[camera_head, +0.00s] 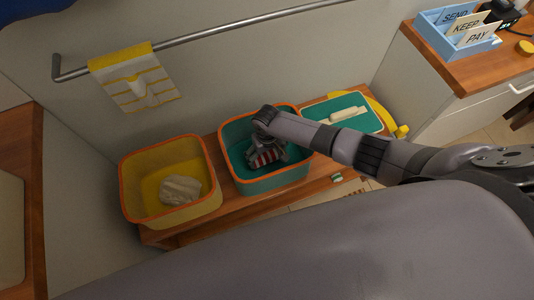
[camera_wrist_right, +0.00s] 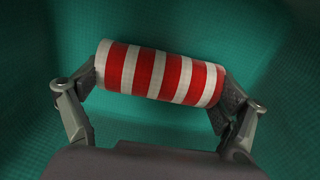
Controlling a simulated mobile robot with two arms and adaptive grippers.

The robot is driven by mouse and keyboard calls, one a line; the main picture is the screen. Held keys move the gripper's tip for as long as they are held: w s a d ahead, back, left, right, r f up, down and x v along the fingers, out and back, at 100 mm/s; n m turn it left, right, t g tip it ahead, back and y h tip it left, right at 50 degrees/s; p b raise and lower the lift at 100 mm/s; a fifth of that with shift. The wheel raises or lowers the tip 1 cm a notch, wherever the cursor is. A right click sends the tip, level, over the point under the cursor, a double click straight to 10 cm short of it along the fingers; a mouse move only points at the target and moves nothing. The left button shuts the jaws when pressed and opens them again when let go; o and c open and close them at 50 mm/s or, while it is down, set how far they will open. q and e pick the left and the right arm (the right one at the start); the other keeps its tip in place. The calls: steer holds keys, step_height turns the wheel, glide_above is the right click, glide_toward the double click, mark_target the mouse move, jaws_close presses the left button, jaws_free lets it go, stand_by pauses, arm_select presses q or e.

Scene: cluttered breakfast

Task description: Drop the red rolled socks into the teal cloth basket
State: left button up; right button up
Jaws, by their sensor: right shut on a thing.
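The red rolled socks (camera_wrist_right: 158,74) are a roll with red and white stripes. My right gripper (camera_wrist_right: 158,85) is shut on them, one finger at each end. In the right wrist view teal cloth (camera_wrist_right: 250,40) surrounds the socks. I cannot tell whether the socks touch the basket's bottom. My left gripper is not in view.
A yellow basket (camera_head: 136,190) with an orange rim stands left of the teal one and holds a pale crumpled cloth (camera_head: 180,190). Both stand on a wooden bench (camera_head: 232,208). A teal board (camera_head: 365,125) with a pale item lies right. A towel (camera_head: 135,80) hangs on a rail behind.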

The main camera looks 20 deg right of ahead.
steer(key=shift+f+b, duration=0.3)
steer(key=shift+f, duration=0.2)
steer(key=o, duration=0.8)
steer(key=shift+o, duration=0.3)
